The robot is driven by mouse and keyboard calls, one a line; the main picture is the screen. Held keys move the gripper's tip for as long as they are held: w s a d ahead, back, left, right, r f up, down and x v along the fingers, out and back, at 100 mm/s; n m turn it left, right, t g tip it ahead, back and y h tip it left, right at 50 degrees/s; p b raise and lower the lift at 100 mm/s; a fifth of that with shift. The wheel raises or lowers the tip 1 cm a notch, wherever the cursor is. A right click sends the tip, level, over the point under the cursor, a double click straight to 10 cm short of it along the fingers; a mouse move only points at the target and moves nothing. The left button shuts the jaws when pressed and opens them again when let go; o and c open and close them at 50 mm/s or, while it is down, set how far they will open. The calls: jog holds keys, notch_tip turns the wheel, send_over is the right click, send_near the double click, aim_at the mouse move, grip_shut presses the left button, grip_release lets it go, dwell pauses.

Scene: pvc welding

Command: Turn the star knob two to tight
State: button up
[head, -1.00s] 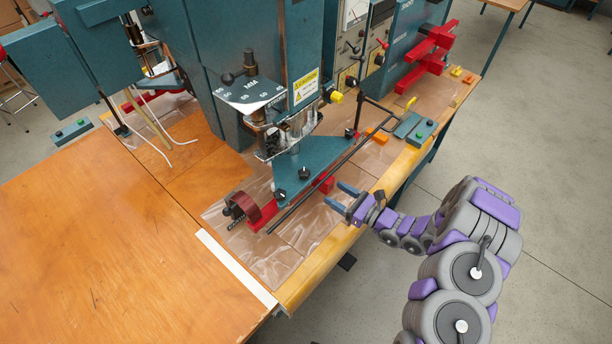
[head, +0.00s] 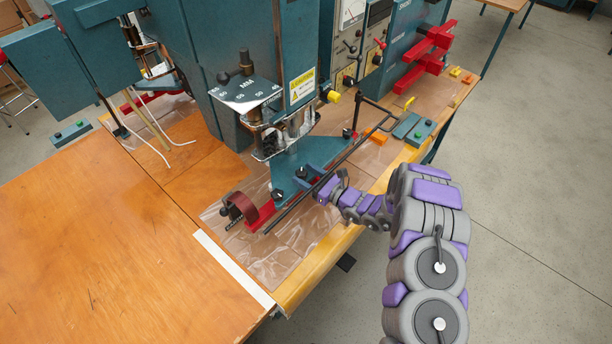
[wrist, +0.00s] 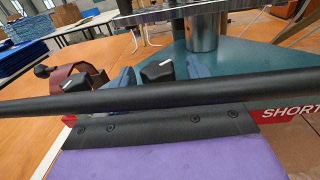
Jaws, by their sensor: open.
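Two black star knobs with white pointer marks sit on the teal triangular plate (head: 290,160) of the machine. The nearer-left knob (head: 277,194) shows at left in the wrist view (wrist: 80,80). The other knob (head: 302,172) shows in the wrist view (wrist: 158,72) between my blue fingers. No label shows which is number two. My gripper (head: 308,178) is open, reaching over the plate from the right with one finger on each side of this knob. I cannot tell whether the fingers touch it. A black rod crosses in front of the fingers in the wrist view.
The long black rod (head: 345,157) runs along the plate's front, close to my gripper. A red cylinder (head: 252,208) is at the plate's left end. The machine head with its dial plate (head: 247,92) stands behind. The wooden table at left is clear.

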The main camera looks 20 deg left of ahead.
jog(key=shift+d, duration=0.1)
jog(key=shift+c, duration=0.6)
jog(key=shift+a, duration=0.4)
jog(key=c, duration=0.6)
jog(key=shift+d+f, duration=0.1)
jog(key=c, duration=0.3)
